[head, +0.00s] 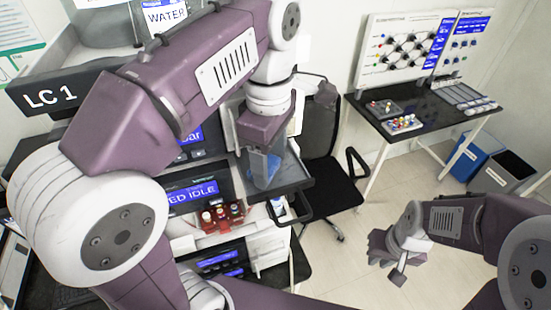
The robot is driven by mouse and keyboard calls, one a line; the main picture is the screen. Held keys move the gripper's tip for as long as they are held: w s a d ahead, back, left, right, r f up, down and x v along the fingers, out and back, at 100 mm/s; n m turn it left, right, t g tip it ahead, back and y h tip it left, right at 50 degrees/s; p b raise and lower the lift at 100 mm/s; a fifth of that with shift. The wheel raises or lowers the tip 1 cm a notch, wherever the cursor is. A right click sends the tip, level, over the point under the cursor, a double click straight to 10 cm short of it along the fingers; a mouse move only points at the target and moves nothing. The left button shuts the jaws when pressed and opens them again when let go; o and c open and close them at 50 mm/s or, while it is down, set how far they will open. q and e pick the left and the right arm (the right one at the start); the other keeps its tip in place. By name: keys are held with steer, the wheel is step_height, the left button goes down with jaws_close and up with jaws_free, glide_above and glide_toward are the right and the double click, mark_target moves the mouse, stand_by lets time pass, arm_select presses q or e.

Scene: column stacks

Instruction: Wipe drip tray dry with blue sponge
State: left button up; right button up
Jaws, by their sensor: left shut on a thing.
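My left gripper (264,160) points down over the dark grey drip tray (292,181), which juts out from the LC 1 instrument stack. It is shut on the blue sponge (262,167), which shows between its fingers. The sponge's lower edge is at the tray, but I cannot tell whether it touches the surface. Any liquid in the tray is too small to make out. My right gripper (390,264) hangs over open floor at the lower right, away from the tray.
A red rack of capped vials (221,218) sits below the tray. A black office chair (333,185) stands just right of the tray. A side table (425,118) with small trays stands at the back right, near a blue bin (476,157).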

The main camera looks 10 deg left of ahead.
arm_select(q)
steer(key=shift+w+d+r+p, duration=0.1)
steer(key=shift+w+d+p, duration=0.3)
steer(key=shift+d, duration=0.15)
steer(key=shift+w+d, duration=0.3)
steer(key=shift+d, duration=0.2)
steer(key=shift+a+f, duration=0.1)
steer(key=shift+f, duration=0.1)
